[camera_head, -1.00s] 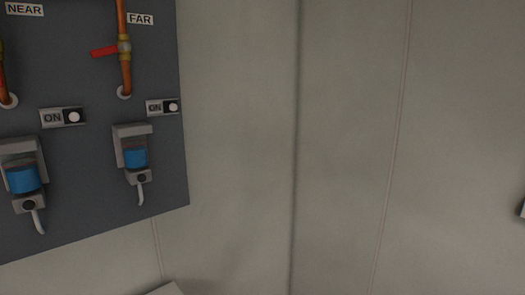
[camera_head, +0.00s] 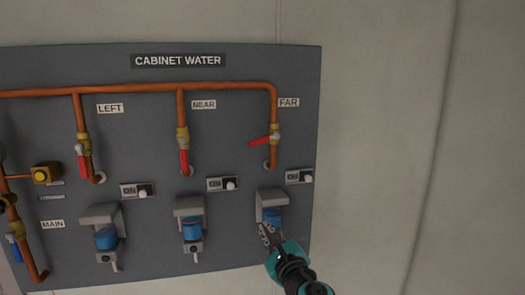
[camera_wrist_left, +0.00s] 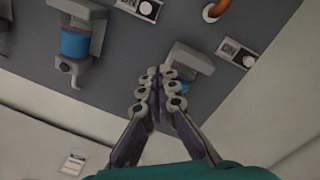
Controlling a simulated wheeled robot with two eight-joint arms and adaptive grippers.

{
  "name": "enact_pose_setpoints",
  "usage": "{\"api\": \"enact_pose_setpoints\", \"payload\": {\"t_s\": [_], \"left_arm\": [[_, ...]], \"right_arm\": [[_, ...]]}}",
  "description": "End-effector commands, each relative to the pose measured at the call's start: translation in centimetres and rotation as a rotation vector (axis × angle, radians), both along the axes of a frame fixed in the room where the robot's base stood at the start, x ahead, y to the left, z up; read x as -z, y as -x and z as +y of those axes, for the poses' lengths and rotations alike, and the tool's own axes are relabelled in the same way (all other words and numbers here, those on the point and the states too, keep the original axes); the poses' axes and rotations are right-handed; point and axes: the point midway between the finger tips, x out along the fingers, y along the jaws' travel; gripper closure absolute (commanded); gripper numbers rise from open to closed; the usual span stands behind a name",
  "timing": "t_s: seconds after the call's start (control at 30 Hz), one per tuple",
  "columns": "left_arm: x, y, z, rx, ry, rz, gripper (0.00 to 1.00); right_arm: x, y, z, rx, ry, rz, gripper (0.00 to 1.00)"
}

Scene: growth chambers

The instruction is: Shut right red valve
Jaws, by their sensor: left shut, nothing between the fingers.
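Three red-levered valves sit on copper pipes of a grey wall panel. The rightmost, labelled FAR, has its red lever (camera_head: 262,142) pointing left, across its pipe. The NEAR valve's red lever (camera_head: 184,162) and the LEFT valve's red lever (camera_head: 82,165) point down along their pipes. No valve label reads "right". My left gripper (camera_head: 266,232) is shut and empty, below the FAR valve and in front of the rightmost blue-cupped filter (camera_head: 272,213). Its closed fingertips show in the left wrist view (camera_wrist_left: 160,75), over part of that filter. My right gripper is out of view.
The panel (camera_head: 150,215) is titled CABINET WATER. Under each valve are a switch plate (camera_head: 300,176) and a protruding filter with a spout. A blue lever (camera_head: 16,248) marked MAIN and a yellow knob (camera_head: 40,175) are at far left. Bare wall (camera_head: 380,150) lies right.

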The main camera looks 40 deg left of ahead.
Motion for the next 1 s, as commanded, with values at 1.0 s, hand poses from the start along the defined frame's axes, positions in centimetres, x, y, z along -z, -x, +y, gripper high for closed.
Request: {"api": "enact_pose_setpoints", "payload": {"t_s": [1.0], "left_arm": [[-15.4,-8.4,7.1,-0.020,-0.409,0.139,1.00]], "right_arm": [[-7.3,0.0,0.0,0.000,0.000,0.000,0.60]]}}
